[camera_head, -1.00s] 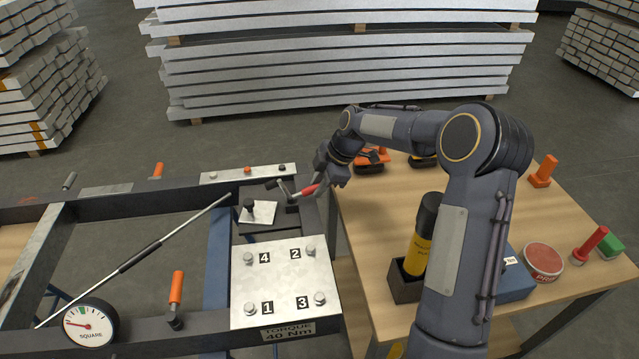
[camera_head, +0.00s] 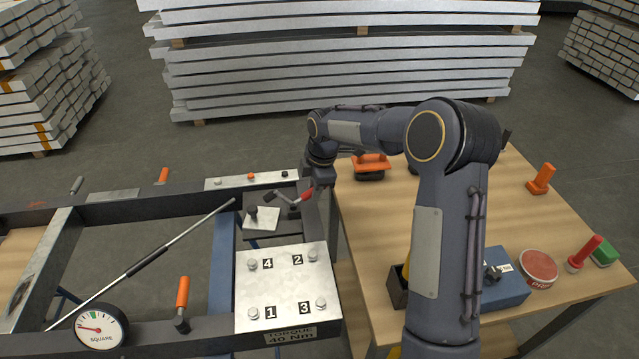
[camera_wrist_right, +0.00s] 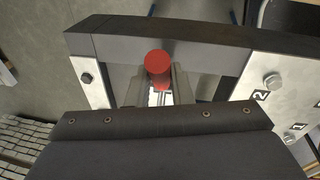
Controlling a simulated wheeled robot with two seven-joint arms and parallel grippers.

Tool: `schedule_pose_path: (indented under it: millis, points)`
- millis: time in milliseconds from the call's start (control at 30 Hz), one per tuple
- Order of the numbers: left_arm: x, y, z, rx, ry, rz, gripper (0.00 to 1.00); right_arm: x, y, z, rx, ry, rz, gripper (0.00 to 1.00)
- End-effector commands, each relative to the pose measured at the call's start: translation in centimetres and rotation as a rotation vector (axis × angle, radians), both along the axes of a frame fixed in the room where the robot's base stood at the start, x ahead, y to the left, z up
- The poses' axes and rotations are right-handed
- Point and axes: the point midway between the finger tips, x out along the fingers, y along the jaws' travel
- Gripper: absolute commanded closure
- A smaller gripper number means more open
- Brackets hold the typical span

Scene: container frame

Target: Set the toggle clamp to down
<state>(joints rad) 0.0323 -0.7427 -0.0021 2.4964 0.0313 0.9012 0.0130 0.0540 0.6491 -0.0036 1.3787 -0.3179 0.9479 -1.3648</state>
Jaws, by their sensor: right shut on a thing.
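The toggle clamp (camera_head: 293,211) stands on a dark plate at the frame's far right corner, in the head view. Its red handle (camera_head: 306,195) sticks up and to the right, tilted. My right gripper (camera_head: 313,190) is at the handle's outer end and shut on it; the fingers are largely hidden by the wrist. In the right wrist view the red handle (camera_wrist_right: 157,64) shows end-on between the fingers (camera_wrist_right: 158,88). A white sheet (camera_head: 262,218) lies beside the clamp under its dark spindle tip. My left gripper is out of view.
A metal plate (camera_head: 287,286) with numbered bolts lies in front of the clamp. A bar with a dial gauge (camera_head: 101,325) crosses the frame at left. An orange-handled clamp (camera_head: 182,298) stands on the near rail. The wooden table (camera_head: 375,225) at right holds tools and a blue box (camera_head: 505,292).

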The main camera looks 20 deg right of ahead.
Motion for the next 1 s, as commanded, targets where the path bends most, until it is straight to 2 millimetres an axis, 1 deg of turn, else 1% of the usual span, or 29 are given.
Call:
schedule_pose_path:
  millis: [33,100,500,700,1000]
  points:
    - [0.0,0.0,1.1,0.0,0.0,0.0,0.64,0.1,0.6,0.9,-0.048,0.011,0.008,1.0]
    - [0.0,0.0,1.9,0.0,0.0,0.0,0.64,0.3,1.0,1.3,-0.112,0.027,0.007,1.0]
    - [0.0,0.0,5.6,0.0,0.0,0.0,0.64,1.0,3.8,2.6,-0.482,0.121,0.004,1.0]
    - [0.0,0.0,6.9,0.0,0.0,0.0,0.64,1.4,5.1,2.8,-0.647,0.163,0.003,1.0]
    - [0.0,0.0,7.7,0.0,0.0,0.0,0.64,1.8,6.6,2.7,-0.821,0.208,0.0,1.0]
